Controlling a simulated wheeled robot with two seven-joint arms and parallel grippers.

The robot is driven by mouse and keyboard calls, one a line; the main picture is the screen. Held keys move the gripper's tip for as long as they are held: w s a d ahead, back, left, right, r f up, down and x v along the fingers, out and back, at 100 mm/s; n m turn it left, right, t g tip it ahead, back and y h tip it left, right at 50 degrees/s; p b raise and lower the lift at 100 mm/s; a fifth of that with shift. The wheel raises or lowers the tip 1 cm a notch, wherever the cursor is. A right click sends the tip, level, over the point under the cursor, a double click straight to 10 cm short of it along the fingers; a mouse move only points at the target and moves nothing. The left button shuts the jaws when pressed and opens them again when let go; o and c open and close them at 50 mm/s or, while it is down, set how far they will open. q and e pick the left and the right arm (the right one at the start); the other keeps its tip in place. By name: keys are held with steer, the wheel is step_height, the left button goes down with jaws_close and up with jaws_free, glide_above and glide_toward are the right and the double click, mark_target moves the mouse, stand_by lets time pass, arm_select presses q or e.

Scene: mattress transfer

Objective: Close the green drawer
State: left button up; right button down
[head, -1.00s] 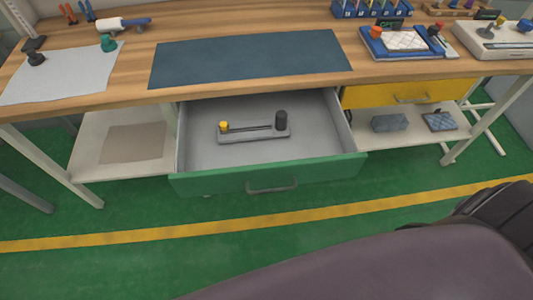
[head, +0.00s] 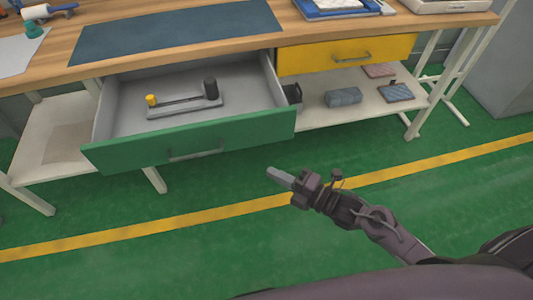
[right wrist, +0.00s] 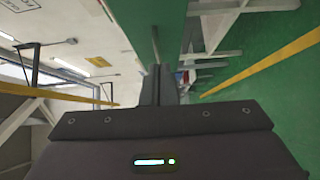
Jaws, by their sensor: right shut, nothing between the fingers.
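The green drawer (head: 250,127) is pulled out from under the workbench, and its grey inside shows in the head view. Its metal handle (head: 195,154) is on the green front. A grey fixture (head: 185,106) with a yellow knob and a dark knob lies inside it. My right gripper (head: 273,173) is shut and empty, in front of and below the drawer front's right end, apart from it. The right wrist view shows the closed fingers (right wrist: 158,84) with the green front (right wrist: 132,22) beyond them. My left gripper is not in view.
A closed yellow drawer (head: 345,53) is to the right of the green one. White bench legs (head: 421,112) stand at the right. The green floor in front, with a yellow line (head: 400,174), is clear.

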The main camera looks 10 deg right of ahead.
glide_toward(228, 139)
steer(key=a, duration=0.4)
steer(key=w+p, duration=0.1)
steer(key=w, duration=0.1)
steer(key=shift+w+a+r, duration=0.1)
steer(key=shift+w+a, duration=0.05)
steer(key=shift+w, duration=0.95)
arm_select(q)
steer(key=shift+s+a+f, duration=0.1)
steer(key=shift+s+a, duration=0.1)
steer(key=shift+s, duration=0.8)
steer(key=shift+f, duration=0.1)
arm_select(e)
steer(key=shift+w, duration=0.1)
